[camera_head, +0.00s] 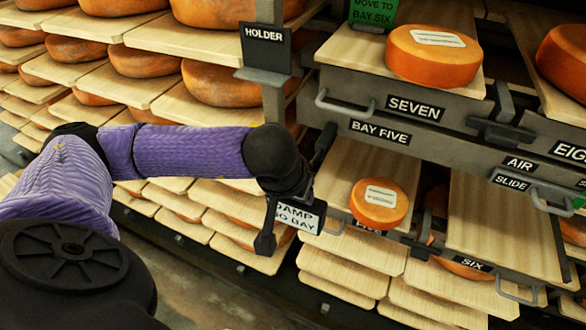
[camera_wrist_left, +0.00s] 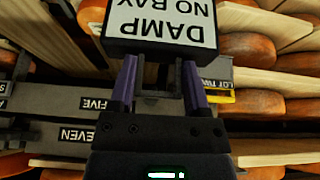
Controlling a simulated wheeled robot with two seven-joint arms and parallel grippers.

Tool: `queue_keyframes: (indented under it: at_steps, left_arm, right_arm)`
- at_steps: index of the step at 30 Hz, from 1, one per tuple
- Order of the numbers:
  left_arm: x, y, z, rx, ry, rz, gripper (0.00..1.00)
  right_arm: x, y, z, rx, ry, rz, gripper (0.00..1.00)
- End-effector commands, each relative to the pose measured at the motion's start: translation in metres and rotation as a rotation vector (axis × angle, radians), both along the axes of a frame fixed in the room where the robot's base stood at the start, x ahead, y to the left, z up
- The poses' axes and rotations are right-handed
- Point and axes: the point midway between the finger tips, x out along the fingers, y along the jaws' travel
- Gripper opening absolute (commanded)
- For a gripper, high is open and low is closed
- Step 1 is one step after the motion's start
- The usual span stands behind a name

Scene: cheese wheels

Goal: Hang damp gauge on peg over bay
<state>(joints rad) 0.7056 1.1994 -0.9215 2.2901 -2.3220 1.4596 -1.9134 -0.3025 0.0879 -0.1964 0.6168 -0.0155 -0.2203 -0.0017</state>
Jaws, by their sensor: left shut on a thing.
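The damp gauge (camera_head: 300,217), a dark block with a white face reading "DAMP NO BAY", hangs from my left gripper (camera_head: 296,196) in front of the lower shelves. In the left wrist view the gauge (camera_wrist_left: 160,26) appears upside down, between the purple fingers of my left gripper (camera_wrist_left: 158,66), which are shut on it. The "BAY FIVE" label (camera_head: 380,131) is up and right of the gauge on the grey rail. A dark fitting (camera_head: 322,146) juts out beside it; I cannot tell whether it is the peg. My right gripper is not in view.
A black "HOLDER" plate (camera_head: 266,48) stands on the grey post above my left wrist. A small cheese wheel (camera_head: 379,203) sits on a board right of the gauge. Bay seven's board (camera_head: 345,50) overhangs above. Shelves of cheese fill the left.

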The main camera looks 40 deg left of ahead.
Motion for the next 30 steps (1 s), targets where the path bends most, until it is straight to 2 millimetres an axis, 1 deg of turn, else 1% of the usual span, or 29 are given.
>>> queue_keyframes:
  at_steps: [1,5,14,30]
  left_arm:
    - [0.001,0.002,0.004,-0.001,-0.002,0.005,0.00]
    - [0.008,0.004,0.003,-0.002,-0.001,0.007,0.00]
    - [0.033,0.009,0.000,-0.002,-0.003,0.005,0.00]
    - [0.077,0.020,-0.006,-0.002,-0.002,0.005,0.00]
  right_arm:
    - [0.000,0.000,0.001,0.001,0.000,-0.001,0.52]
    - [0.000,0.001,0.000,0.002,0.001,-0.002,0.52]
    - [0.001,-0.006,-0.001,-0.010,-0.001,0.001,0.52]
    - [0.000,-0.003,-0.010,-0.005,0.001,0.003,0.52]
